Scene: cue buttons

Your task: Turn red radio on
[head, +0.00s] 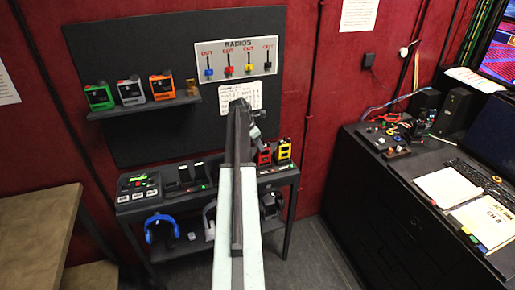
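A small red radio (265,155) stands upright on the narrow black table, just right of my arm. A yellow radio (284,150) stands right beside it. My arm reaches up through the middle of the view. My gripper (254,128) is at its far end, above and slightly left of the red radio in the picture, in front of the dark board. The gripper is small and dark, so I cannot tell whether it is open or shut. The red radio's knobs or buttons are too small to make out.
A radios sign (237,58) with coloured hooks and a white paper hang on the black board. A shelf (145,106) holds green, grey-red and orange devices. Headphones (162,230) lie on the lower shelf. A black desk (400,190) stands right, a wooden table (38,225) left.

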